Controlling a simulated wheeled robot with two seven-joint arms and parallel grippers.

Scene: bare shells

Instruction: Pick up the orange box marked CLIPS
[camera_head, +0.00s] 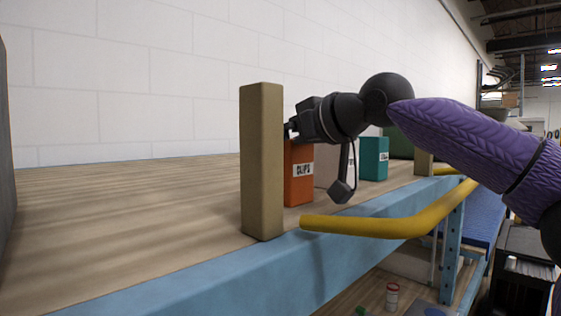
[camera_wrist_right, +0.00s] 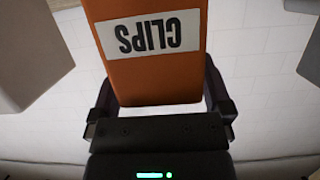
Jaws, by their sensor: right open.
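The orange box marked CLIPS (camera_head: 299,185) stands upright on the wooden shelf (camera_head: 130,220), just right of a tan post. My right gripper (camera_head: 291,132) is at the upper part of the box, and its fingertips are partly hidden behind the post. In the right wrist view, the orange box (camera_wrist_right: 150,75) shows with its label upside down. My right gripper (camera_wrist_right: 162,85) is open there, with one finger on each side of the box; whether they touch it I cannot tell. My left gripper is not in view.
The tan post (camera_head: 262,160) stands at the shelf's front, left of the box. A teal box (camera_head: 374,158) and a pale box stand to the right. A yellow rail (camera_head: 390,228) runs along the blue shelf edge (camera_head: 250,275). The shelf's left part is clear.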

